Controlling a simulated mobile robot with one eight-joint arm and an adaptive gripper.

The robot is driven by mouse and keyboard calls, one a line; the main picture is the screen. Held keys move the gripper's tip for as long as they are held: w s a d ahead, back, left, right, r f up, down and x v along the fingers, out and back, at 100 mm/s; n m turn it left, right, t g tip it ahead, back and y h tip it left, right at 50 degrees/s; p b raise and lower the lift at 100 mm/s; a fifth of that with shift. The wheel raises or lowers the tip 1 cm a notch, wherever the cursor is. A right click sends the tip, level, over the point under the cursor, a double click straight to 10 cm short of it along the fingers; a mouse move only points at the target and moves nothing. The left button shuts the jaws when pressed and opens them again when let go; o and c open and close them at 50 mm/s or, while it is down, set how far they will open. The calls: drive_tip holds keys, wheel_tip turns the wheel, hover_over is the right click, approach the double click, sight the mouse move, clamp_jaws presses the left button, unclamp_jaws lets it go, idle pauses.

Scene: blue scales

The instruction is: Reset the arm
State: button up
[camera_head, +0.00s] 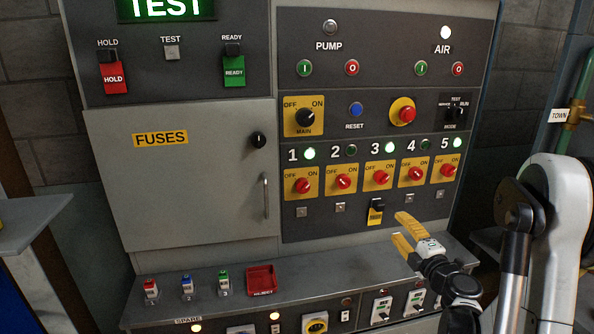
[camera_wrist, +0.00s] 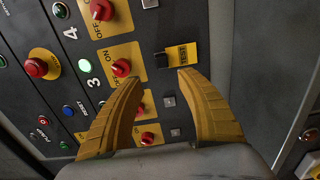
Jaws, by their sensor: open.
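My gripper (camera_head: 405,236) has yellow fingers and stands in front of the lower right of the grey control panel (camera_head: 345,222). In the wrist view its two fingers (camera_wrist: 160,85) are spread apart with nothing between them. Beyond the fingertips is a black switch with a yellow tag (camera_wrist: 182,55). In the head view this yellow-tagged switch (camera_head: 376,212) sits below rotary switch 3 (camera_head: 382,177), to the left of my gripper and apart from it. My white and black arm reaches in from the right.
The fuse door (camera_head: 190,185) is shut on the left. A ledge below the panel holds several small coloured fuses (camera_head: 187,288) and a red tray (camera_head: 261,280). A green pipe with a TOWN tag (camera_head: 559,116) stands at the right. The lamps over 1, 3 and 5 are lit.

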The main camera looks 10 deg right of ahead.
drive_tip(key=s+a+r+m+g+h, duration=0.1)
drive_tip(key=s+r+m+h, duration=0.25)
drive_tip(key=r+m, duration=0.3)
drive_tip(key=s+a+r+m+g+h, duration=0.1)
drive_tip(key=s+a+r+m+h, duration=0.1)
drive_tip(key=r+m+h, duration=0.35)
drive_tip(key=s+a+f+m+g+y, duration=0.3)
drive_tip(key=s+a+f+g+y, duration=0.1)
drive_tip(key=s+a, duration=0.5)
drive_tip(key=s+a+f+m+g+y, duration=0.3)
drive_tip(key=s+a+f, duration=0.3)
drive_tip(key=s+a, duration=0.4)
drive_tip(key=s+g+y, duration=0.1)
drive_tip(key=s, duration=0.2)
drive_tip(key=shift+s+f+g, duration=0.15)
drive_tip(key=shift+s+g, duration=0.1)
drive_tip(key=shift+g, duration=0.05)
